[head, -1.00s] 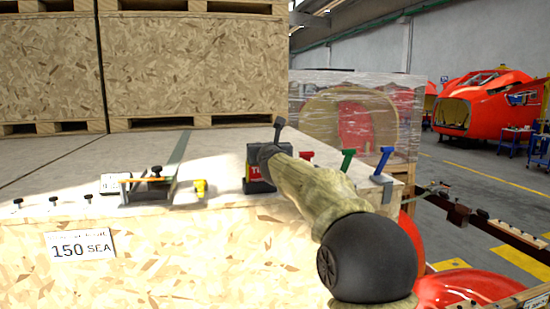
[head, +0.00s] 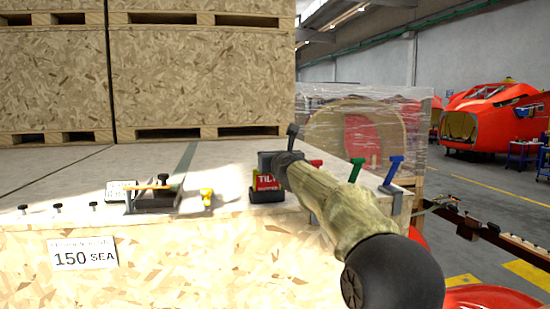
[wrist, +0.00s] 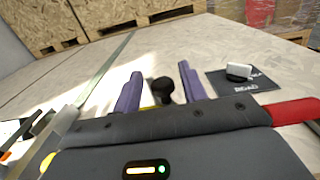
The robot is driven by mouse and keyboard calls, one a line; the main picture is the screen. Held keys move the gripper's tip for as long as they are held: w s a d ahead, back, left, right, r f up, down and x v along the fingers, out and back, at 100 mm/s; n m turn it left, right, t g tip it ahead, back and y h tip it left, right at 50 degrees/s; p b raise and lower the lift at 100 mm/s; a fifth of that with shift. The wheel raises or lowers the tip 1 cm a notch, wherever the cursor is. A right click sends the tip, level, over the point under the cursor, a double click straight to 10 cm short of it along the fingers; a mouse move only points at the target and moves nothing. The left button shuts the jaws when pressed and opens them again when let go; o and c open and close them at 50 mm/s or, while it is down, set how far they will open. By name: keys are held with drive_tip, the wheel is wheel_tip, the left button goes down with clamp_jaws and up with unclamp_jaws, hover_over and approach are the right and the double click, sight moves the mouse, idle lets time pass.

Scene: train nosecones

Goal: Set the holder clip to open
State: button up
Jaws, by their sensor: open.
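My gripper (wrist: 160,72) shows two purple fingers standing apart in the wrist view, with nothing held. A black knob (wrist: 163,87) shows between them, with a bit of yellow beside it; I cannot tell whether the fingers are around it or short of it. No part is labelled as the holder clip. A metal holder (head: 152,201) with a black knob and an orange bar sits left on the crate top, and a small yellow piece (head: 207,197) stands right of it. In the head view my arm ends right of both, and its fingers are not clearly visible.
A block labelled TILT (head: 267,184) stands beside my arm's end. Green (head: 356,168) and blue (head: 392,172) levers stand at the right edge. A white toggle on a dark plate (wrist: 251,86) lies right of the fingers. Wooden crates (head: 200,75) close off the back.

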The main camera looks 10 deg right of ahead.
drive_tip(key=shift+s, duration=0.1)
drive_tip(key=s+b, duration=0.6)
drive_tip(key=s, duration=1.1)
drive_tip(key=shift+s+d, duration=0.15)
drive_tip(key=shift+d, duration=0.05)
